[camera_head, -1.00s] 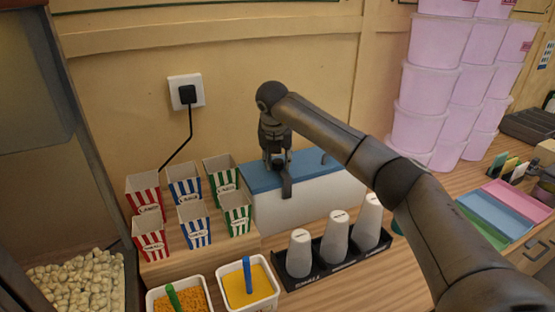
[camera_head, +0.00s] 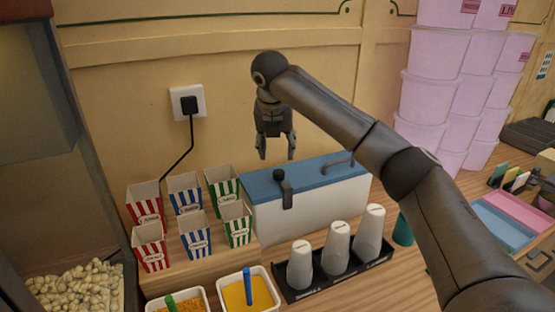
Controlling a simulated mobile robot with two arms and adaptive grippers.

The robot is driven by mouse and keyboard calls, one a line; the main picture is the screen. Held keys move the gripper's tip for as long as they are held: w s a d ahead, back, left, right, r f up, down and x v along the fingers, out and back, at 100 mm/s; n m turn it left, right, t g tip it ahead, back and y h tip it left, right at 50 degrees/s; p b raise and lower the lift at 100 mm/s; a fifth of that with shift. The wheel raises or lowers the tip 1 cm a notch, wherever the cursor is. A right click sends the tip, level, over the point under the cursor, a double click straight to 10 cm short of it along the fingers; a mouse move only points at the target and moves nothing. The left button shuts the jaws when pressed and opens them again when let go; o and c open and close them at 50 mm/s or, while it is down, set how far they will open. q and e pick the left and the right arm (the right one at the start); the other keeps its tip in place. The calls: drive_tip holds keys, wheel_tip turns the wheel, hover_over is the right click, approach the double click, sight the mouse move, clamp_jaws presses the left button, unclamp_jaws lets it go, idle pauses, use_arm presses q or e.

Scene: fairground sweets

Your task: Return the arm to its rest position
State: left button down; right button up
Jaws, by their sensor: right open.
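My right gripper (camera_head: 277,153) is open and empty, fingers pointing down. In the picture it hangs above the back edge of a white box with a blue lid (camera_head: 312,178). A dark upright handle or tap (camera_head: 284,188) stands at the box's front, below the gripper and apart from it. My right arm reaches in from the lower right, across the counter. My left gripper is not in view.
Striped popcorn boxes (camera_head: 196,236) stand left of the white box. A black holder with cups (camera_head: 337,248) is in front. Topping tubs (camera_head: 247,291), a popcorn bin (camera_head: 78,290), stacked pink tubs (camera_head: 436,88) and coloured trays (camera_head: 500,226) surround it.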

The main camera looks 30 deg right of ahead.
drive_tip(key=shift+v, duration=1)
drive_tip(key=shift+r, duration=0.1)
